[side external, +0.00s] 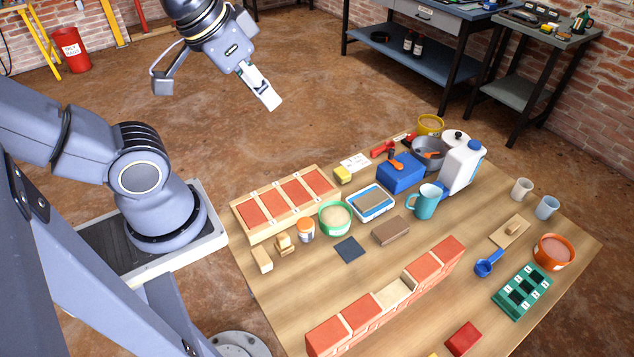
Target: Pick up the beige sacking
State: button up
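My gripper (264,92) hangs high above the floor at the upper left of the table, well away from the objects. I see it from the side, so I cannot tell whether it is open or shut; no held object shows. I cannot pick out the beige sacking for certain. A flat tan square (372,199) lies on top of a blue and white scale (377,212) and may be it. A dark blue-grey square (349,249) lies flat on the table near a brown block (391,232).
A wooden tray (246,235) of red bricks stands left, beside a green tub (334,217). A low brick wall (360,316) runs along the front. A teal jug (426,203), blue box (400,174) and white jug (462,168) stand right of the scale.

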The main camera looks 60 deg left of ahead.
jog(key=o, duration=0.9)
jog(key=shift+w, duration=0.1)
